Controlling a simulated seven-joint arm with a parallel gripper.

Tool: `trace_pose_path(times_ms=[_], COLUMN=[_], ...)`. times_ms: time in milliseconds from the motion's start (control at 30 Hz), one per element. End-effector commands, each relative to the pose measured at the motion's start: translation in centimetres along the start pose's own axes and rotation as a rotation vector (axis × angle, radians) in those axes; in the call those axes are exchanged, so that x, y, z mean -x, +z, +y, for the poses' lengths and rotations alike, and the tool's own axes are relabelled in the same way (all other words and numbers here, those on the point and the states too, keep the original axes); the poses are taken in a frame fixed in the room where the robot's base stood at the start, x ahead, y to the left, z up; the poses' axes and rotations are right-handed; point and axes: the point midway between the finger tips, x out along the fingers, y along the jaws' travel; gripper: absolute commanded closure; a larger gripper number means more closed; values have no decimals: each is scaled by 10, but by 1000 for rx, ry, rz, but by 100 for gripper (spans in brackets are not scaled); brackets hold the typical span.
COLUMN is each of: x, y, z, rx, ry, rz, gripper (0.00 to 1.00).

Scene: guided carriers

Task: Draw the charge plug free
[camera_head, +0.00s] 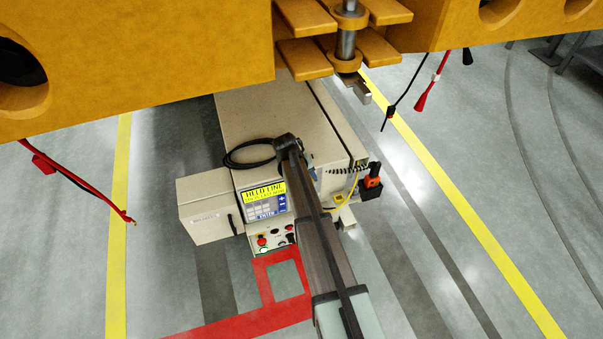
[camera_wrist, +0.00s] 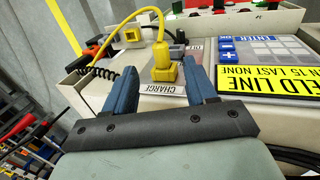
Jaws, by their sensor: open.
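The yellow charge plug (camera_wrist: 164,70) stands on the machine's panel beside a label reading CHARGE, apparently seated in its socket. Its yellow cord (camera_wrist: 152,17) rises and loops left to a yellow block. My gripper (camera_wrist: 162,66) is open, with one blue finger on each side of the plug in the wrist view. I see gaps between the fingers and the plug, and cannot tell how far the fingertips reach down. In the head view my arm covers the plug; a bit of yellow cord (camera_head: 352,186) shows to its right.
The beige carrier (camera_head: 265,105) bears a keypad with a yellow display (camera_head: 263,193) beside the plug, and buttons on its front. A red-handled connector (camera_head: 372,177) sticks out at its right. Orange beams (camera_head: 140,60) hang above, with loose red and black cables.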

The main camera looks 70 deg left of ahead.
Motion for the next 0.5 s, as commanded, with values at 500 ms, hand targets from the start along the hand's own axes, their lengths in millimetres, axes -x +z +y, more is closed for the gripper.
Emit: trace_pose_path(times_ms=[500], x=[-66], y=[0], z=[0], rx=[0], ry=[0], rz=[0], gripper=[44])
